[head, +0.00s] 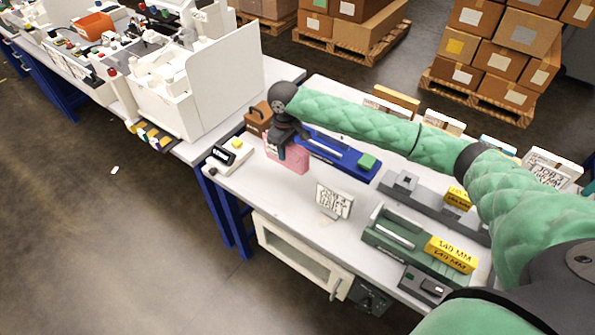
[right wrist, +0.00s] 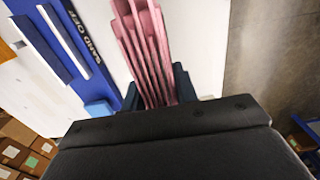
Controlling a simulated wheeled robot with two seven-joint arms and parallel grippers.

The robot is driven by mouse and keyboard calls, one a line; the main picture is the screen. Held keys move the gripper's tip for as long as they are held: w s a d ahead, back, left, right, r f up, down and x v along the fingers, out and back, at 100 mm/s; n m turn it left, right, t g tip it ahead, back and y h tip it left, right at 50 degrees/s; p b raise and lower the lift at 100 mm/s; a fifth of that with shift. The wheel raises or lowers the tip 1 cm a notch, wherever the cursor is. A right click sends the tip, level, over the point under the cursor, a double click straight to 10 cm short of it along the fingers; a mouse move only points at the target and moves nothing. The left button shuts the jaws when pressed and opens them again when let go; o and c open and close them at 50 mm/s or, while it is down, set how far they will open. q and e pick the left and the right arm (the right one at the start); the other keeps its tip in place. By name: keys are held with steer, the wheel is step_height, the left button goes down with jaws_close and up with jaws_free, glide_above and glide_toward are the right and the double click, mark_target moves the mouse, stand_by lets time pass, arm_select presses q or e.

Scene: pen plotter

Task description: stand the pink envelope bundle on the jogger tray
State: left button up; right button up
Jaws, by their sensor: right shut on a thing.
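The pink envelope bundle (head: 292,159) is in my right gripper (head: 286,142), near the left end of the white table. In the right wrist view the bundle (right wrist: 145,45) shows as several pink layers side by side between the dark fingers (right wrist: 162,96). I cannot tell whether its lower edge touches the table. A long blue tray (head: 350,158) with a pale bar and a green block lies just right of the bundle, and lettering shows on it in the right wrist view (right wrist: 75,55). No label tells me which fixture is the jogger tray. My left gripper is out of view.
A small display device (head: 222,155) stands left of the bundle. A lettered card (head: 333,201) stands in front. A grey fixture (head: 405,185) and a green fixture (head: 385,238) with yellow blocks lie to the right. A brown box (head: 258,118) and a white plotter (head: 190,90) are behind left.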

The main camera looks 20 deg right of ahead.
mark_target(287, 159)
step_height(287, 159, down, 4)
steer(key=shift+f+p, duration=0.15)
steer(key=shift+p, duration=0.5)
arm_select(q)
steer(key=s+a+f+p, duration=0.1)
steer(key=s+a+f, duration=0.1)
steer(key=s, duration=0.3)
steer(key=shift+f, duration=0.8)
arm_select(e)
steer(key=shift+f, duration=2)
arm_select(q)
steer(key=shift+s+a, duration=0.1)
arm_select(e)
steer(key=shift+s, duration=0.1)
steer(key=o, duration=1.1)
steer(key=shift+f, duration=0.1)
steer(key=shift+c, duration=0.2)
